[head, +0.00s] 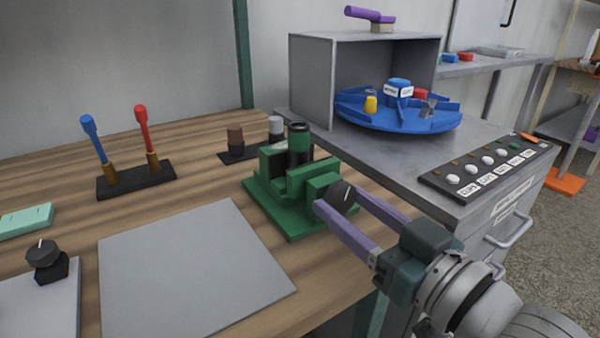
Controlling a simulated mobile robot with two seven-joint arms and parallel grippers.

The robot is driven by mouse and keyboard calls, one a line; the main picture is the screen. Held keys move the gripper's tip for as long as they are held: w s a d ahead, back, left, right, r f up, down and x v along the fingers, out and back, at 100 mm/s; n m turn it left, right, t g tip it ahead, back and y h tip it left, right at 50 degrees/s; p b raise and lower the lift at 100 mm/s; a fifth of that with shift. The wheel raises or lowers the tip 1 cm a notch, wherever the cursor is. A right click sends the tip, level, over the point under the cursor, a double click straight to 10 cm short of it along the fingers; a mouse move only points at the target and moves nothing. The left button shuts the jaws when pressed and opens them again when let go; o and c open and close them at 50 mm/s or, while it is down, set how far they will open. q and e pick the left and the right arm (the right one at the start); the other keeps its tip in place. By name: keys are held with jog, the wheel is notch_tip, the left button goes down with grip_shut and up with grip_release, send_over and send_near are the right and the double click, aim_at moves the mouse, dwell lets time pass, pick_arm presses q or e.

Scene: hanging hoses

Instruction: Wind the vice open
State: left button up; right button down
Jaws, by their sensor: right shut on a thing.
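The green vice (265,194) stands on the wooden workbench near its right edge. A dark cylinder with a green band (299,143) stands upright at the vice's jaws; I cannot tell how tightly they hold it. A black knob (343,192) with a white line is on the vice's front right side. My right gripper (341,200), with purple fingers, comes in from the lower right and is shut on this knob, one finger on each side. My left gripper is not in view.
A grey mat (190,270) lies left of the vice. Blue (88,125) and red (141,116) levers stand behind it. A grey cabinet (385,165) adjoins the bench, with a blue turntable (360,118) and a button panel (455,180). A black dial (46,256) sits front left.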

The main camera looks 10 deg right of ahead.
jog(key=shift+n, duration=0.8)
jog(key=shift+c, duration=1.1)
grip_release()
jog(key=p+v, duration=0.1)
jog(key=v, duration=0.9)
jog(key=shift+r+p, duration=0.1)
jog(key=shift+p, duration=0.2)
